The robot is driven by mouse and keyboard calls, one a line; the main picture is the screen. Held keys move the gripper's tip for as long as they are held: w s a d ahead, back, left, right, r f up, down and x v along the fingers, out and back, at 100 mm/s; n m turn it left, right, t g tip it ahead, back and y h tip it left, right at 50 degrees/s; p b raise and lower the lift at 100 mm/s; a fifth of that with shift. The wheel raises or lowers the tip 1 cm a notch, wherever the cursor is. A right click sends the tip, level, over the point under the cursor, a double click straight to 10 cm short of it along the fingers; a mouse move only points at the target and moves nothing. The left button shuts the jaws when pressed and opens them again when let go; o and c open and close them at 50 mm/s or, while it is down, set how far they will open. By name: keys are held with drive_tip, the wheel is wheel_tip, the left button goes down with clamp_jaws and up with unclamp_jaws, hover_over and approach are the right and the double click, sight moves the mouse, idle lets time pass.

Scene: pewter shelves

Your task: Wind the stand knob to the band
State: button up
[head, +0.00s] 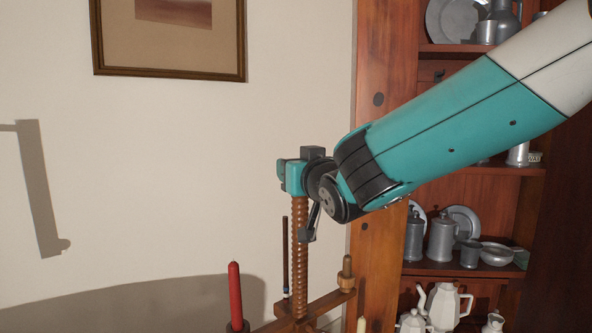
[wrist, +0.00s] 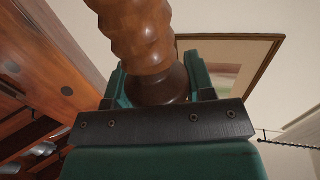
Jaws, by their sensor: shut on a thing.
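The stand's threaded wooden screw (head: 301,245) rises upright from its crossbar in the head view. My gripper (head: 296,176) is at the top of this screw and hides the knob there. In the wrist view my gripper (wrist: 161,88) has its green fingers on both sides of the dark, rounded knob (wrist: 158,86), shut on it. The ridged wooden screw (wrist: 135,35) runs away from the knob there. A thin dark rod (head: 285,248) stands just left of the screw, with a small pale band (head: 286,293) near its lower end.
A red candle (head: 235,295) stands left of the screw, and a wooden peg (head: 347,268) rises at the right of the crossbar (head: 322,304). Shelves of pewter (head: 441,237) fill the right. A framed picture (head: 170,73) hangs on the wall. Space left of my gripper is clear.

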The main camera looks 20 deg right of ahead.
drive_tip(key=m+h+b, duration=0.1)
drive_tip(key=h+b, duration=0.1)
drive_tip(key=f+m+h+b, duration=0.1)
drive_tip(key=m+h+b, duration=0.1)
drive_tip(key=h, duration=0.1)
drive_tip(key=shift+b, duration=0.3)
drive_tip(key=m+h, duration=0.1)
drive_tip(key=g+h+b, duration=0.1)
drive_tip(key=m+h, duration=0.1)
drive_tip(key=shift+d+r+m+g+h+b, duration=0.2)
drive_tip(key=shift+r+m+g+h+b, duration=0.1)
drive_tip(key=shift+b, duration=0.1)
drive_tip(key=shift+d+m+g+h, duration=0.2)
drive_tip(key=shift+m+g+h, duration=1.05)
drive_tip(key=shift+h, duration=0.55)
drive_tip(key=shift+s+r+m, duration=0.1)
drive_tip(key=shift+m, duration=0.15)
drive_tip(key=o, duration=0.9)
